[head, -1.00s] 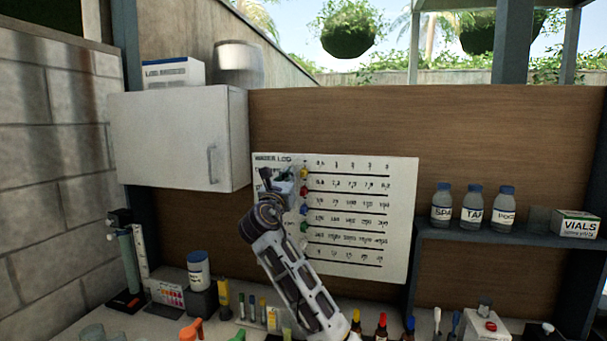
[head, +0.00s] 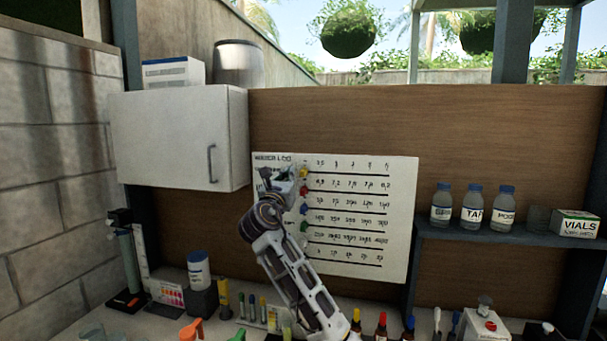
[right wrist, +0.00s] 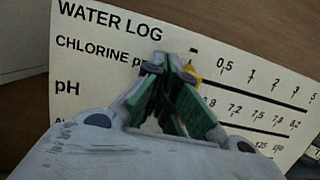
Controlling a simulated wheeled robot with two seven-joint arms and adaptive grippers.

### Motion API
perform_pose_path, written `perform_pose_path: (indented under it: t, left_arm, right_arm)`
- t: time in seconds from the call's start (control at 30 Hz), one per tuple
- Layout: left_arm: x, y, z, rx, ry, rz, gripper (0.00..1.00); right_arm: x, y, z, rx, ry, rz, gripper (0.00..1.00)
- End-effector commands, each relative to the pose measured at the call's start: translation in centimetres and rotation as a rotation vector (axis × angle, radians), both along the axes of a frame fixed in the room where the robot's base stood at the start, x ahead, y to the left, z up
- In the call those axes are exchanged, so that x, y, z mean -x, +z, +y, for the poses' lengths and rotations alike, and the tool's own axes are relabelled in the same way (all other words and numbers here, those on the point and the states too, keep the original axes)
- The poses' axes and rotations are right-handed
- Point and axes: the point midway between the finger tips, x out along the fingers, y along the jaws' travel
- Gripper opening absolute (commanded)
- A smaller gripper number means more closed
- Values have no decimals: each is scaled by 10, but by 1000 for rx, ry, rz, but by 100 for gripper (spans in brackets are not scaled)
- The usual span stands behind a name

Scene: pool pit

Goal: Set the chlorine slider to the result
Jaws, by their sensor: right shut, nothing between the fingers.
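The white water log board (head: 395,240) hangs on the wooden wall, and its upper left part fills the right wrist view (right wrist: 85,75). The yellow chlorine slider (head: 304,172) is at the left end of the top row, left of the 0.5 mark. In the right wrist view the yellow slider (right wrist: 194,70) is partly hidden behind my fingers. My right gripper (head: 287,176) is shut and empty, in front of the chlorine label. Its fingertips (right wrist: 170,64) are close to the slider; I cannot tell whether they touch. My left gripper is not in view.
Red, blue and green sliders (head: 304,209) sit below in the lower rows. A white cabinet (head: 165,140) hangs at left. A shelf (head: 480,236) with bottles is at right. Several bottles and testers crowd the counter below.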

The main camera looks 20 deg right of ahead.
Motion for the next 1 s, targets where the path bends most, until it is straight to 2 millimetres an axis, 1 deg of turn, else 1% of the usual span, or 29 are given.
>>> perform_pose_path:
  t: [0.17, 1.0]
  left_arm:
    - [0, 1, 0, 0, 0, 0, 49]
    - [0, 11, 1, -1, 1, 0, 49]
  right_arm:
    - [1, 0, -2, 0, 0, 0, 0]
    - [18, 0, -27, 0, -1, 0, 0]
